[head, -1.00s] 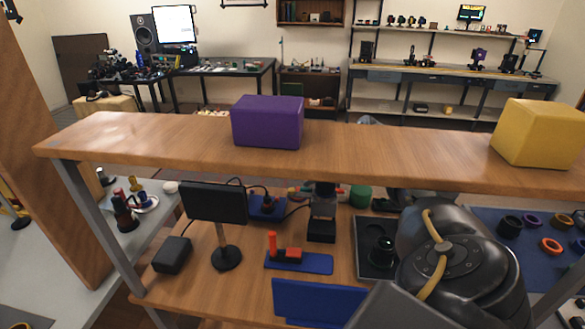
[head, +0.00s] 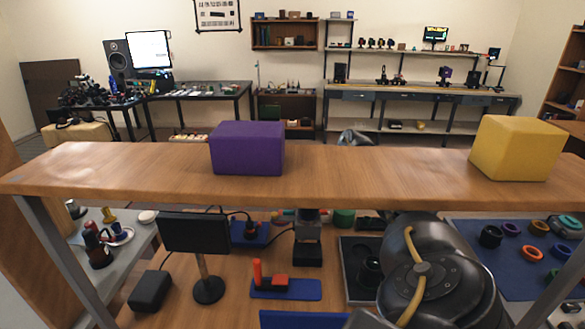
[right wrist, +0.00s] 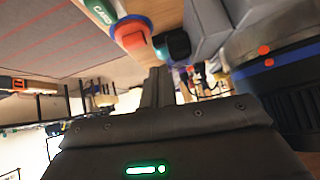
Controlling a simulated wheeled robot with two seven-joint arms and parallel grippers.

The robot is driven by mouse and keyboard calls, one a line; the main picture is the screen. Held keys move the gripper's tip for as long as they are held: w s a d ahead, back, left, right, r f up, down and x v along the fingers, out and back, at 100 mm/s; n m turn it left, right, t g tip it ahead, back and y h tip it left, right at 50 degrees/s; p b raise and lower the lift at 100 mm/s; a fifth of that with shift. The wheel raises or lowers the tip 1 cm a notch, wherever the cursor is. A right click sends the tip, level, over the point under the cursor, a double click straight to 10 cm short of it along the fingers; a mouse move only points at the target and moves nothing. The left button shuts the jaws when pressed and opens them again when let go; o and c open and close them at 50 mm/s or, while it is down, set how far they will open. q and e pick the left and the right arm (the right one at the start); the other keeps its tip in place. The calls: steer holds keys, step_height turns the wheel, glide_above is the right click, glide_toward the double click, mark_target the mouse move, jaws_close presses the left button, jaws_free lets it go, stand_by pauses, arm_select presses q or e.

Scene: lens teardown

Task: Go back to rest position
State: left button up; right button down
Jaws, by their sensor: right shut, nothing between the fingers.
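My right arm shows in the head view at the lower right, its dark rounded links in front of the workbench; its gripper is hidden there. In the right wrist view my right gripper (right wrist: 157,88) is shut and empty, its dark fingers pressed together. Past the fingers, blurred and tilted, are a black rounded part (right wrist: 172,45) and a white-and-teal cylinder with a red rim (right wrist: 118,20). My left gripper is in neither view.
A wooden shelf (head: 330,175) crosses above the workbench, bearing a purple box (head: 247,148) and a yellow box (head: 515,148). Below are a small dark screen (head: 194,233), a blue base with orange parts (head: 285,288), a black tray (head: 350,255) and a blue mat with rings (head: 510,275).

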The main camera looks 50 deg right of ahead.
steer(key=v, duration=0.5)
steer(key=shift+s, duration=0.1)
steer(key=shift+a, duration=0.1)
steer(key=shift+x, duration=3.75)
